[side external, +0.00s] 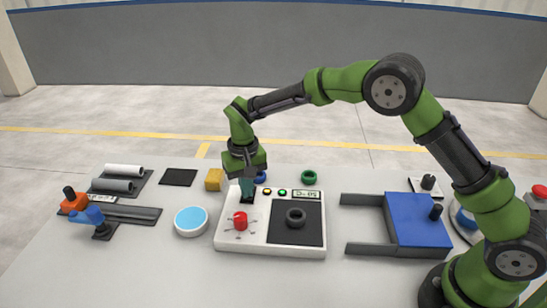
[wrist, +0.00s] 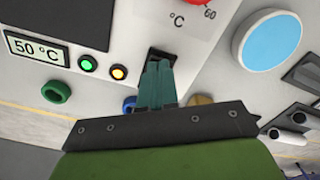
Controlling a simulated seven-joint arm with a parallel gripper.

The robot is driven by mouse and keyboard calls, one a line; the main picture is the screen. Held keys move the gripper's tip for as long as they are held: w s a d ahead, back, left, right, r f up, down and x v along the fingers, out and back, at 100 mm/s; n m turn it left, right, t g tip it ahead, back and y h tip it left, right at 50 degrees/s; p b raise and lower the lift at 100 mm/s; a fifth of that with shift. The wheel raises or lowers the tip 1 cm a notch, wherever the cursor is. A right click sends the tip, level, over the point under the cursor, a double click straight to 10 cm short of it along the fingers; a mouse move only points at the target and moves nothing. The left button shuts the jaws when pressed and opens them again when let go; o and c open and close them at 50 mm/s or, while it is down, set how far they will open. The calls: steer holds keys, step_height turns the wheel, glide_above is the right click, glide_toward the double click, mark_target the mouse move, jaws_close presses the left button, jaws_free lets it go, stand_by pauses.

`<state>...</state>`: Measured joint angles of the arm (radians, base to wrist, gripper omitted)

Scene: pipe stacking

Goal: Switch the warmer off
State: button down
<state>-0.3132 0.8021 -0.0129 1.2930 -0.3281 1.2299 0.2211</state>
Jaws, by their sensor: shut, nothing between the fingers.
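The warmer (side external: 270,250) is a white box with a red dial knob (side external: 240,220), a dark plate (side external: 305,235) bearing a dark ring (side external: 296,217), and a small display (side external: 306,194). In the wrist view the display (wrist: 37,47) reads 50 °C. The green light (wrist: 88,63) and the amber light (wrist: 118,72) look lit. A black switch (wrist: 155,53) sits in the panel beside them. My gripper (wrist: 160,66) is shut and empty, pointing down with its fingertips at the switch. They cover most of it, so its position and any contact are unclear.
A green ring (side external: 309,177), a blue ring (side external: 261,177) and a yellow block (side external: 214,180) lie behind the warmer. A blue-topped round dish (side external: 191,221) stands to its left. A blue block with dark rails (side external: 417,220) stands to its right.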

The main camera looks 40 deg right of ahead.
steer(key=shift+f, duration=0.15)
steer(key=shift+r, duration=3.5)
steer(key=shift+f, duration=0.35)
steer(key=shift+s+d+f+n, duration=0.15)
steer(key=shift+s+f+n, duration=0.15)
steer(key=shift+s, duration=0.35)
steer(key=s+d+r+t+y, duration=0.1)
steer(key=s+d+r+t, duration=0.2)
steer(key=s, duration=0.9)
steer(key=s+d+r+m+t+y, duration=0.1)
steer(key=s+d+r+t, duration=0.3)
steer(key=s+d+r, duration=0.5)
steer(key=s+r, duration=0.2)
steer(key=s, duration=0.2)
steer(key=shift+m, duration=0.3)
